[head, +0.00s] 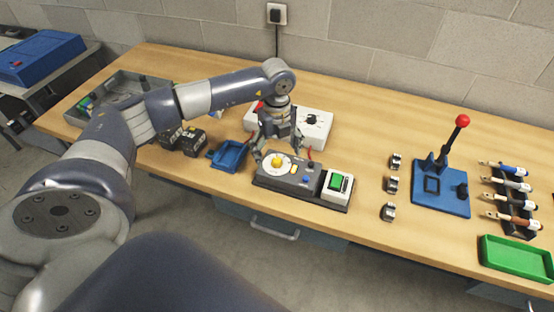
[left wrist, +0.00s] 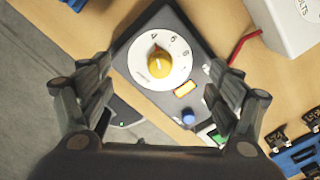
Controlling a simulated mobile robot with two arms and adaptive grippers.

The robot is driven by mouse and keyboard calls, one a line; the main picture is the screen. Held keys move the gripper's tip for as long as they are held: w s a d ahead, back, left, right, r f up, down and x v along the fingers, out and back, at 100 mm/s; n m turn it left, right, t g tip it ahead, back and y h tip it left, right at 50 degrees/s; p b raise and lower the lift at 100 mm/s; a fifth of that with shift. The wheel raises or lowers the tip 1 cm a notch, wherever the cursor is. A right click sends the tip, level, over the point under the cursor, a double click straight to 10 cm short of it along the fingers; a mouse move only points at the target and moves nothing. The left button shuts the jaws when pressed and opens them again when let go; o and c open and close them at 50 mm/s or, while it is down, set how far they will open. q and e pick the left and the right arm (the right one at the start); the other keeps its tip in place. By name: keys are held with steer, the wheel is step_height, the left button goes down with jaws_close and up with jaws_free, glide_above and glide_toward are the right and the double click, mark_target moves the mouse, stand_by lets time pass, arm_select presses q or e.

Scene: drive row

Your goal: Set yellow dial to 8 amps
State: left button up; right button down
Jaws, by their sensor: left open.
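The yellow dial (head: 277,161) sits on a round white scale at the left end of a dark grey panel (head: 263,178). In the left wrist view the yellow dial (left wrist: 159,64) is seen from above, with its small dark mark toward the top, near what looks like the 4. The 8 is at the scale's right side. My left gripper (head: 279,150) is open above the dial, its fingers spread to either side and apart from it. The fingers of my left gripper (left wrist: 163,85) also show in the left wrist view. My right gripper is out of view.
A white box (head: 315,129) stands behind. A blue tray (head: 229,156) is on the left. A red-knobbed lever press (head: 440,187) stands on the right.

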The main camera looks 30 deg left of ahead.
mark_target(277, 161)
arm_select(q)
steer(key=shift+f+b, duration=0.9)
steer(key=shift+f, duration=0.5)
steer(key=c, duration=1.7)
steer(key=shift+s, duration=0.1)
steer(key=shift+c, duration=0.2)
